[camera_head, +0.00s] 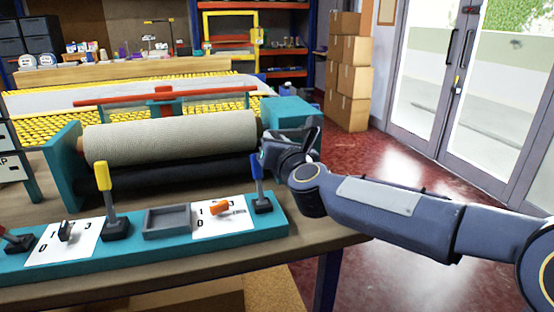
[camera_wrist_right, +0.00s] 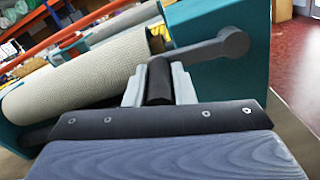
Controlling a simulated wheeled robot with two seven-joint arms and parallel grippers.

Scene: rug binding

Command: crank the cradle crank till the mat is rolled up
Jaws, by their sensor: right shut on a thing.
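A beige mat roll (camera_head: 170,137) lies across the teal cradle (camera_head: 62,165), above a dark roller (camera_head: 200,171). The roll also shows in the right wrist view (camera_wrist_right: 80,75). The grey cradle crank (camera_wrist_right: 205,50) is on the teal end box (camera_head: 287,108); its hub (camera_wrist_right: 233,43) is to the right of its dark handle (camera_wrist_right: 159,82). My right gripper (camera_wrist_right: 159,88) is shut on this handle, with one finger on each side. In the head view my right gripper (camera_head: 277,152) hides most of the handle. My left gripper is out of view.
A teal control panel (camera_head: 155,262) with a yellow lever (camera_head: 103,178), a blue lever (camera_head: 257,175) and a grey tray (camera_head: 167,222) is in front of the cradle. A red bar (camera_head: 165,96) spans behind the roll. A pale sheet (camera_head: 45,103) lies on the yellow bed behind. Open floor is at right.

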